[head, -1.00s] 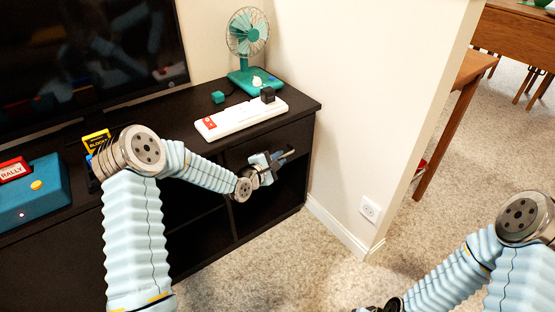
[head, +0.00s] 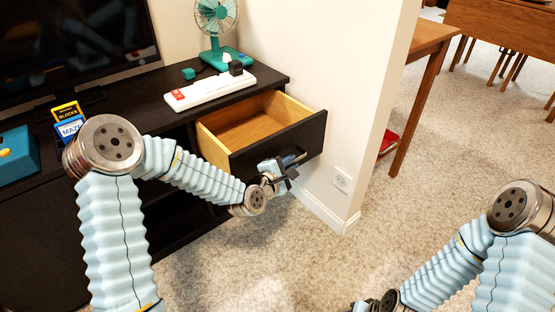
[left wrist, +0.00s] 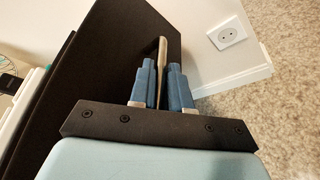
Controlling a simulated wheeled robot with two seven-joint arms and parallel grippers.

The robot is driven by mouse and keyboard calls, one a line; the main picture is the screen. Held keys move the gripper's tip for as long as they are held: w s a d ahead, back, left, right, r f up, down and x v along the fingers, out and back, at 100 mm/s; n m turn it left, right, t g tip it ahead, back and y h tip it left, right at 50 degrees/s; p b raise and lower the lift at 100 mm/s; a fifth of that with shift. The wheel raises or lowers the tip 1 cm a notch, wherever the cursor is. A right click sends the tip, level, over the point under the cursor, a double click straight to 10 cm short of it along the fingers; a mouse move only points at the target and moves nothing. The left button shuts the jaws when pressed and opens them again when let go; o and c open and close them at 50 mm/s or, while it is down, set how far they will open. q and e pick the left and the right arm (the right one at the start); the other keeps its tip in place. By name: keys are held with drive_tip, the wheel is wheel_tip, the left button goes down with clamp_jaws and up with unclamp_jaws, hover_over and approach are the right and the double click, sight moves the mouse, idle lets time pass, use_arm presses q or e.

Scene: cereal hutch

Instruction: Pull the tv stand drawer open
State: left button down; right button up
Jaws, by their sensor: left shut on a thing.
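The tv stand (head: 120,92) is black and stands along the wall at the left. Its drawer (head: 245,120), with a light wood inside and a black front, is pulled out and looks empty. My left gripper (head: 284,168) is at the drawer front, shut on the bar handle (head: 296,159). In the left wrist view the blue fingers (left wrist: 162,84) stand on either side of the handle (left wrist: 162,62), in front of the black drawer front (left wrist: 110,70). My right gripper (head: 376,305) is low at the bottom edge, mostly cut off, away from the stand.
A white power strip (head: 205,92) and a teal fan (head: 218,40) are on the stand top. A wall (head: 345,80) with an outlet (head: 341,180) is close to the drawer's right. Open carpet (head: 290,260) lies in front.

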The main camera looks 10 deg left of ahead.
use_arm(q)
drive_tip(key=shift+s+d+f, duration=0.1)
drive_tip(key=shift+s+d, duration=0.75)
drive_tip(key=shift+d, duration=0.2)
use_arm(e)
drive_tip(key=shift+f, duration=0.35)
use_arm(q)
drive_tip(key=c, duration=1.2)
unclamp_jaws()
drive_tip(key=shift+o, duration=0.2)
